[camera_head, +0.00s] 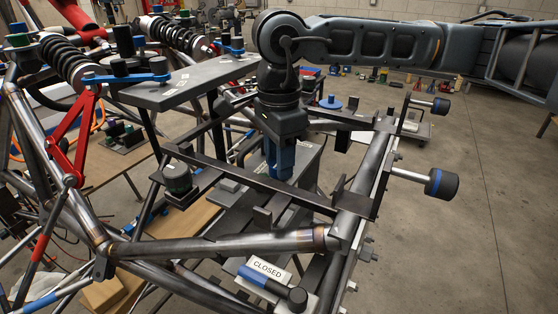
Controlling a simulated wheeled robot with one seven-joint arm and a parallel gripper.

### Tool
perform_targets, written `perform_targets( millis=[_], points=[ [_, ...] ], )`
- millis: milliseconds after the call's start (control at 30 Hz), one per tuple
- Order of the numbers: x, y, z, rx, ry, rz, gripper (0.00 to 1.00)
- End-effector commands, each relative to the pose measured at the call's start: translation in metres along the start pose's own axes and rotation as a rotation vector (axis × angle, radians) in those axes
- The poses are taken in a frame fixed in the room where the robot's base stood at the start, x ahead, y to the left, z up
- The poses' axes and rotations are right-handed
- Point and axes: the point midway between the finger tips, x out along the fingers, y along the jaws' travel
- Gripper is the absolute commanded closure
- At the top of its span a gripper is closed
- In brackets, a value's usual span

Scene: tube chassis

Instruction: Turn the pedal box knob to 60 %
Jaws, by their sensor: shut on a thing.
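My gripper (280,165) points straight down inside the tube frame, near the middle of the view. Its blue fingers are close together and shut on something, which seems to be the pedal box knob. The fingers and a dark frame bar hide the knob, so its shape, pointer and scale cannot be read. Grey box-like parts (305,158) show behind and right of the fingers. I cannot tell which of them belong to the pedal box.
Steel tubes (215,246) and dark bars surround my gripper closely. Two blue-ringed black knobs (441,184) stick out right. A blue-handled lever (262,279) lies by a CLOSED sign (268,269).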

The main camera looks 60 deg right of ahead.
Motion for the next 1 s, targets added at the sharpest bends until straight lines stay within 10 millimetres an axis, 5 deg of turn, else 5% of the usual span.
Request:
perform_targets(
  millis=[67, 100, 333, 667, 1000],
  points=[
    [0.0, 0.0, 0.001, -0.001, -0.002, 0.001, 0.93],
    [0.0, 0.0, 0.001, -0.002, -0.002, 0.001, 0.59],
    [0.0, 0.0, 0.001, -0.002, -0.001, 0.001, 0.37],
    [-0.006, 0.0, 0.0, -0.002, 0.0, -0.001, 0.37],
    [-0.058, -0.001, 0.0, -0.002, 0.001, -0.003, 0.37]
  ],
)
